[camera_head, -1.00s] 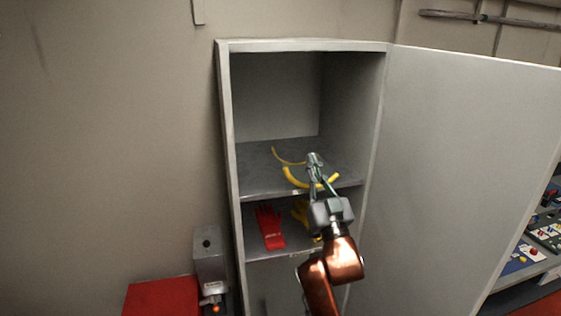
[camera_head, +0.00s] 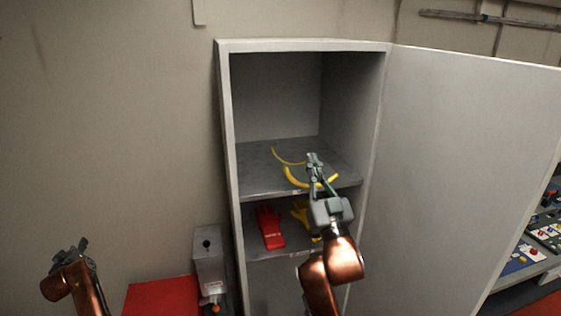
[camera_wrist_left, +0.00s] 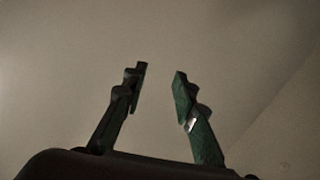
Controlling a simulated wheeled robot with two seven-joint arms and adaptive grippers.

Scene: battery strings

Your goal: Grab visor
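The visor (camera_head: 297,181) lies on the cabinet's upper shelf, its yellow curved band near the shelf's front edge. A thinner yellow curved strip (camera_head: 285,160) shows behind it; I think it is part of the same visor. My right gripper (camera_head: 313,160) reaches over the band's right part and hides some of it. It overlaps the visor in the picture, but I cannot tell whether its fingers are closed on it. My left gripper (camera_head: 70,251) is at the lower left, away from the cabinet; the left wrist view shows its fingers (camera_wrist_left: 160,85) apart and empty.
The open grey cabinet (camera_head: 227,130) has its door (camera_head: 470,150) swung to the right. A red glove (camera_head: 270,228) and a yellow glove (camera_head: 301,213) lie on the lower shelf. A grey box (camera_head: 208,255) and a red surface (camera_head: 160,297) are left of the cabinet.

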